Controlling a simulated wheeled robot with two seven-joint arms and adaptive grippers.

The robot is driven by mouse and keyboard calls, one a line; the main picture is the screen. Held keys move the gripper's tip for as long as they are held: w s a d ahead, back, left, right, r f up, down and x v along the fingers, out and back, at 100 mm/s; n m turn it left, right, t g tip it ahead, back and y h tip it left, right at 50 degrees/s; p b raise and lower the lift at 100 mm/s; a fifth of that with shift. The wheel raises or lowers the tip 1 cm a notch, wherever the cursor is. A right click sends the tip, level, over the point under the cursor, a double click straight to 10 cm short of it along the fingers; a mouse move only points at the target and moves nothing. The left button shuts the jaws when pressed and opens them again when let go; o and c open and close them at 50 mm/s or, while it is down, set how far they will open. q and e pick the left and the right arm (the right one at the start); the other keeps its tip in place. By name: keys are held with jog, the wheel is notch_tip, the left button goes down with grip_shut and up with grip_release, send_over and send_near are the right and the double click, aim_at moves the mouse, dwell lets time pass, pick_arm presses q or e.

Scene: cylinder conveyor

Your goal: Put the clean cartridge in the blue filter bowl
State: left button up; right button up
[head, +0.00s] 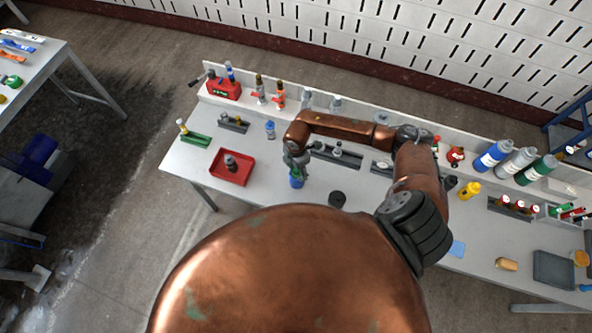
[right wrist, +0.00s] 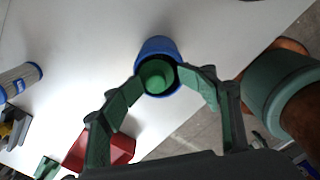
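The blue filter bowl (head: 296,182) stands on the table below my right gripper (head: 294,164). In the right wrist view the blue bowl (right wrist: 158,48) is seen from above, with a round green cartridge end (right wrist: 157,75) within its rim. The fingertips of my right gripper (right wrist: 161,76) are on either side of this green end, at the bowl's mouth. Whether they press on it or stand slightly apart cannot be told. The cartridge's body is hidden inside the bowl. My left gripper is not in view.
A red tray (head: 231,181) holding a dark grey cartridge (head: 231,162) is left of the bowl. A black disc (head: 337,198) lies to the right. Bottles (head: 492,156) line the back right.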

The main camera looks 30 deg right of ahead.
jog(key=shift+s, duration=0.15)
jog(key=shift+r, duration=0.25)
notch_tip(320, 180, up, 13)
jog(key=b, duration=0.1)
jog(key=shift+b, duration=0.3)
